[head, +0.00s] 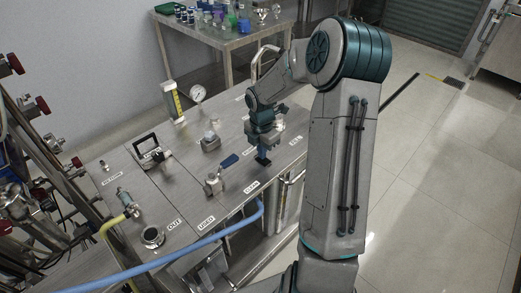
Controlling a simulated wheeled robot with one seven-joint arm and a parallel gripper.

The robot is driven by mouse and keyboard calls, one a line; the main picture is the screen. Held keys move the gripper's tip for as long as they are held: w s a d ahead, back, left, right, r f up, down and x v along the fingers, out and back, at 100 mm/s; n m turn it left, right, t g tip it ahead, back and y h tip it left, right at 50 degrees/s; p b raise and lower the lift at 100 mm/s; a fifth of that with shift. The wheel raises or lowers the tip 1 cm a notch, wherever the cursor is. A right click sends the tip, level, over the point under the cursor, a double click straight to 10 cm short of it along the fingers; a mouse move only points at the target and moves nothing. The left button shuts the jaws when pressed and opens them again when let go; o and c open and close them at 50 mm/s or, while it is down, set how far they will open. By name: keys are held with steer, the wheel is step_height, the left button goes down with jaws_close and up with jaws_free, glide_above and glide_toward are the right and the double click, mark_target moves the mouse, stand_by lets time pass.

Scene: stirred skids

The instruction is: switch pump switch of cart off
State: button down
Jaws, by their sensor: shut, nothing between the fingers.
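The cart (180,195) has a grey metal top with labelled fittings. A small grey fitting with a rounded top (210,142) stands near its middle, left of my gripper; I cannot tell whether it is the pump switch. My gripper (263,161) points down over the right part of the cart top, with its dark fingertips close together and empty. I cannot tell whether the tips touch the top. The switch's position is not readable here, and my gripper and wrist hide part of the surface behind them.
A pressure gauge (198,93), a yellow flow meter (173,101) and a black handle (145,143) rise from the cart. A blue hose (185,247) crosses the front. Open floor (440,170) lies right.

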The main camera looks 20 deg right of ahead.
mark_target(264, 160)
steer(key=shift+s+d+f, duration=0.15)
steer(key=shift+s+f, duration=0.3)
steer(key=shift+s, duration=0.3)
steer(key=shift+s+d, duration=0.1)
steer(key=shift+s, duration=0.1)
steer(key=shift+r+p, duration=0.1)
steer(key=shift+p, duration=0.2)
steer(key=r+p, duration=0.4)
steer(key=r, duration=0.1)
steer(key=shift+w+p, duration=0.3)
step_height(264, 160, up, 10)
steer(key=shift+w, duration=0.2)
steer(key=shift+a+f, duration=0.1)
steer(key=shift+a, duration=0.1)
